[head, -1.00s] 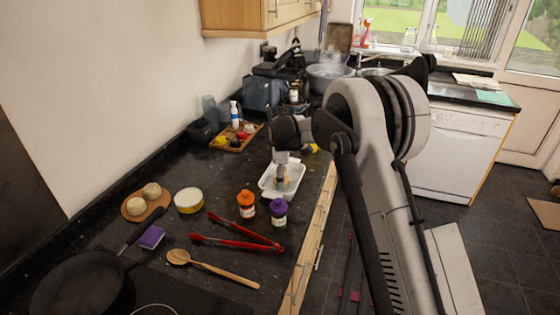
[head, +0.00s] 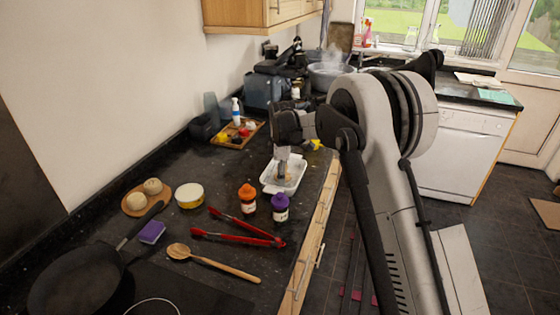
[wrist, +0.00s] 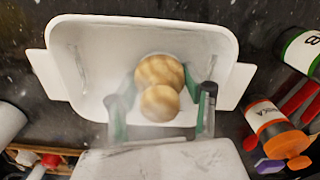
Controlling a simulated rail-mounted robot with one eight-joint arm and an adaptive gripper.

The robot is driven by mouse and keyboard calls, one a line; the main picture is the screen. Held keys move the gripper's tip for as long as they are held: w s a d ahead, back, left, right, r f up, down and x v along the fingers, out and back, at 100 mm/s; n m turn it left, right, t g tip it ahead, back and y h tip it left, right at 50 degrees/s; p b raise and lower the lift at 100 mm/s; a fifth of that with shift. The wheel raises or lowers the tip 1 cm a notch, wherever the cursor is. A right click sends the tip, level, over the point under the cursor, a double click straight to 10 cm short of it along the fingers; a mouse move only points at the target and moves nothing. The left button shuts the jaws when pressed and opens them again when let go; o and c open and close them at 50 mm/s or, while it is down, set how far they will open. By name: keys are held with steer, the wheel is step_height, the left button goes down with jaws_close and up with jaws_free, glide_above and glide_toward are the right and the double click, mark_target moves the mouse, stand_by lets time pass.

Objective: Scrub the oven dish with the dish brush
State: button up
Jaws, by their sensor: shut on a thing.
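The white oven dish (head: 265,186) lies on the dark counter, near its front edge. It is a rectangular tub with side handles, and the wrist view shows its rim and bare inner wall (wrist: 75,75). My gripper (head: 283,170) points down into the dish. In the wrist view, my gripper (wrist: 160,105) has its green-padded fingers on either side of the dish brush (wrist: 160,72), shut on it. The brush shows two round wooden parts, one over the other. Its bristles are hidden, so I cannot tell whether they touch the dish floor.
An orange-capped bottle (head: 247,198) and a purple-capped bottle (head: 280,207) stand close in front of the dish. Red tongs (head: 235,237), a wooden spoon (head: 215,263) and a frying pan (head: 75,280) lie nearer. A wooden tray (head: 229,143) with small items is behind, left.

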steer(key=shift+r+p, duration=1.2)
steer(key=shift+r, duration=3)
